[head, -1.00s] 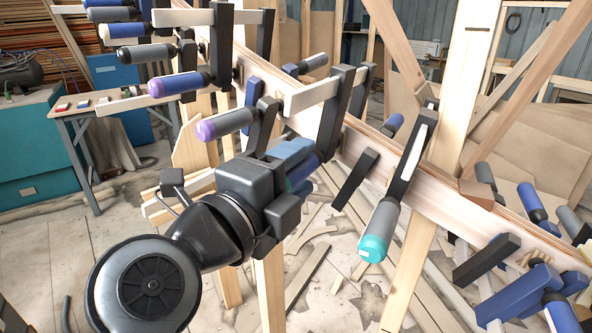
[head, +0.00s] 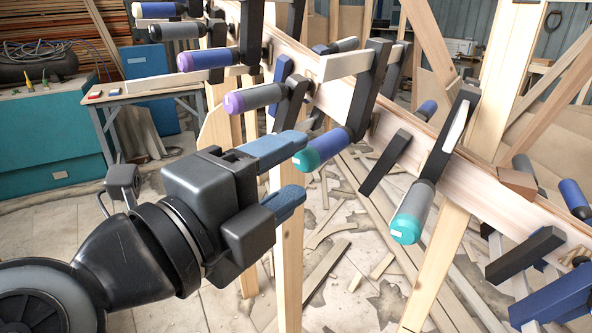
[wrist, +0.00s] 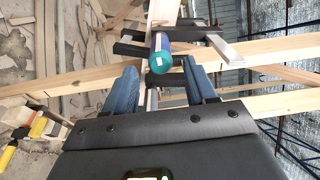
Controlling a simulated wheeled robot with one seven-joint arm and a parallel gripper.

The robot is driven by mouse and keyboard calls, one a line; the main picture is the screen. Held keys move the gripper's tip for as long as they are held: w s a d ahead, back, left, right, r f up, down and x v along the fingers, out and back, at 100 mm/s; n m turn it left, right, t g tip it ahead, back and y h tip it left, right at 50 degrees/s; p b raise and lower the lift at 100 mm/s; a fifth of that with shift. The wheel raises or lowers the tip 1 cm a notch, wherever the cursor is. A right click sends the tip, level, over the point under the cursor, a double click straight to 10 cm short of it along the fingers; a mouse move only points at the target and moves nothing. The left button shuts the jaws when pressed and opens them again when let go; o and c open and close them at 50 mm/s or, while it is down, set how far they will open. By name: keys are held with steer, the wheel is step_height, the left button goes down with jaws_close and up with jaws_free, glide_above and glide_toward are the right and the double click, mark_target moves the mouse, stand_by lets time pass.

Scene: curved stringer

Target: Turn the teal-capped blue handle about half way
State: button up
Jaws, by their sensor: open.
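The teal-capped blue handle (head: 324,149) sticks out from a black clamp bar on the curved wooden stringer. Its teal cap faces my gripper, with a small pale label on it. My gripper (head: 299,166) is open and empty, its two blue fingers pointing at the cap from the left. In the head view the cap lies just past the fingertips, apart from the lower one; the upper tip nearly meets it in the picture. In the wrist view the handle (wrist: 161,62) appears between the fingertips (wrist: 160,68); its depth relative to them is hard to tell.
A grey handle with a teal cap (head: 413,212) hangs to the right. A grey handle with a purple cap (head: 252,98) is up and left, among several other clamps. A wooden post (head: 288,265) stands below the fingers. Offcuts litter the floor.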

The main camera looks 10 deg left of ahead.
steer(key=shift+b+v, duration=0.7)
steer(key=shift+v, duration=0.3)
steer(key=b+v, duration=0.3)
steer(key=v, duration=0.2)
steer(key=shift+s+a, duration=0.15)
steer(key=shift+s, duration=0.15)
